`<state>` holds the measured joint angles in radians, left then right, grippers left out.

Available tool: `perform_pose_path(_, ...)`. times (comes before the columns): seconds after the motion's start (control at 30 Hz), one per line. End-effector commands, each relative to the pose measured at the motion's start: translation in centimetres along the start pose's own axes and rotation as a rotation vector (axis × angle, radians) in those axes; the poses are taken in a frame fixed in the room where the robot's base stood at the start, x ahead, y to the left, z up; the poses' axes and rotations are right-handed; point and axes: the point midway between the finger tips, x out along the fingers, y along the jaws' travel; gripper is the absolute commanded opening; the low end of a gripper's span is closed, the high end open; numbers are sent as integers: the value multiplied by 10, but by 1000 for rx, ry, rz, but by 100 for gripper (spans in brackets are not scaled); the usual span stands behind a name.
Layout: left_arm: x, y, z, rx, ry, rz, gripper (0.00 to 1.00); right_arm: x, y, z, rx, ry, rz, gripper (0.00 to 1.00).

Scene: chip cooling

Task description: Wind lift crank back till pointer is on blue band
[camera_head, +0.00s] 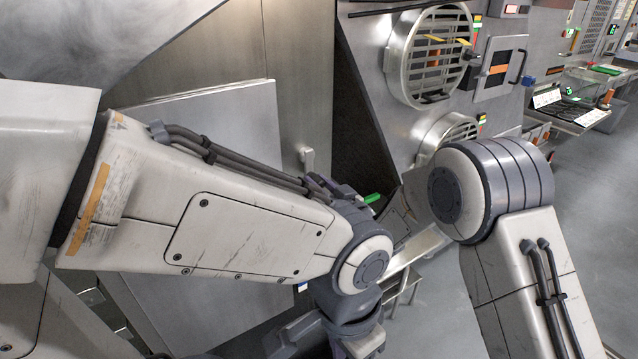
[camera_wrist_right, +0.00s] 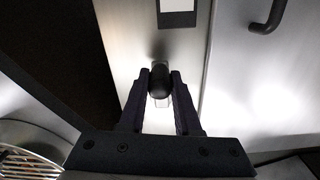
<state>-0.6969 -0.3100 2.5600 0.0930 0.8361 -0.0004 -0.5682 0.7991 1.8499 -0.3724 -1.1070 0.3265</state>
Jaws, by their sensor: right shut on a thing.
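My right gripper (camera_wrist_right: 160,76) is in the right wrist view, its two dark fingers closed on either side of a black rounded knob (camera_wrist_right: 159,84). The knob stands out from a pale metal panel (camera_wrist_right: 132,40) and appears to be the crank's grip. The crank's arm is hidden behind the knob and fingers. A black-framed white plate (camera_wrist_right: 179,6) is cut off at the top edge; no pointer or blue band can be made out. In the head view my arms cover the middle, and I cannot make out the right gripper's fingers. My left gripper's fingers do not show.
A tray bench (camera_head: 590,118) stands far right. Grey floor (camera_head: 590,190) is open at right. A black curved handle (camera_wrist_right: 268,22) shows in the wrist view.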

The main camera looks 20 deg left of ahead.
Motion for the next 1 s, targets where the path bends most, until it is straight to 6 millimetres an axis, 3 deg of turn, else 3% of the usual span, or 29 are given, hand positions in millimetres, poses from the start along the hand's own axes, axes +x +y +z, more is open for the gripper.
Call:
perform_pose_path(0.37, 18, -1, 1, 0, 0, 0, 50, 0, 7, 1, -125, 3, 1, 0)
perform_pose_path(1.0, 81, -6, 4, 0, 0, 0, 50, 0, 32, -14, -708, 11, 2, 0)
